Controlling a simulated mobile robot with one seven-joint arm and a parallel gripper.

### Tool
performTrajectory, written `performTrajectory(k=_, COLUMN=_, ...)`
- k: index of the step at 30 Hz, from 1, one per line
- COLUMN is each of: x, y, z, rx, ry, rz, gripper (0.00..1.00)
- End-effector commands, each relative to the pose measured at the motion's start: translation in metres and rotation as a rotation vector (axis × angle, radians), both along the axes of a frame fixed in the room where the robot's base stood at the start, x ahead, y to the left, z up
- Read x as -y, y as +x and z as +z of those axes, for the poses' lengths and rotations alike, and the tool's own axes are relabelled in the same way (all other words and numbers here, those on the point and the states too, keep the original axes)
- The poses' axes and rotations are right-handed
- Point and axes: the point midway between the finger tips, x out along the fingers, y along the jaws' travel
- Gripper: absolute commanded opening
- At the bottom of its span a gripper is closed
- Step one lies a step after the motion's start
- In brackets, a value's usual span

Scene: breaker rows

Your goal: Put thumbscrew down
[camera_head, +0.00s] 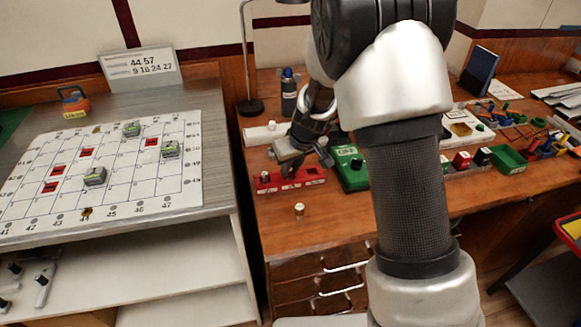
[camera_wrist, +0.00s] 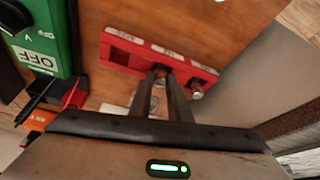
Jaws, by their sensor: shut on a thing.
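My gripper (camera_wrist: 168,76) is shut on a small thumbscrew (camera_wrist: 160,71), mostly hidden between the fingertips. It is at the red block (camera_wrist: 120,50), over its near edge in the wrist view; I cannot tell whether the thumbscrew touches the block. The red block (camera_head: 290,181) lies on the wooden bench in the head view, partly behind my gripper (camera_head: 288,172). A second thumbscrew (camera_wrist: 196,88) is at the block's right end in the wrist view. Another small thumbscrew (camera_head: 299,210) stands on the bench in front of the block.
A green box (camera_head: 350,168) marked OFF stands beside the block. Small red and black parts (camera_wrist: 74,94) lie near it. A white roll (camera_head: 263,134) and a dark bottle (camera_head: 289,95) are behind. The bench front (camera_head: 335,235) is mostly clear.

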Motion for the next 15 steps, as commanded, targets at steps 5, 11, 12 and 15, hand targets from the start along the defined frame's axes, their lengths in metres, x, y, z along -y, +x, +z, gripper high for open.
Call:
performTrajectory(k=5, x=0.0001, y=0.0001, z=-0.0002, rx=0.000, ry=0.000, rz=0.000, gripper=0.35)
performTrajectory(k=11, x=0.0001, y=0.0001, z=-0.0001, rx=0.000, ry=0.000, rz=0.000, gripper=0.35)
performTrajectory(k=12, x=0.0001, y=0.0001, z=0.0007, rx=0.000, ry=0.000, rz=0.000, gripper=0.35)
performTrajectory(k=15, x=0.0000, y=0.0000, z=0.0069, rx=0.000, ry=0.000, rz=0.001, gripper=0.35)
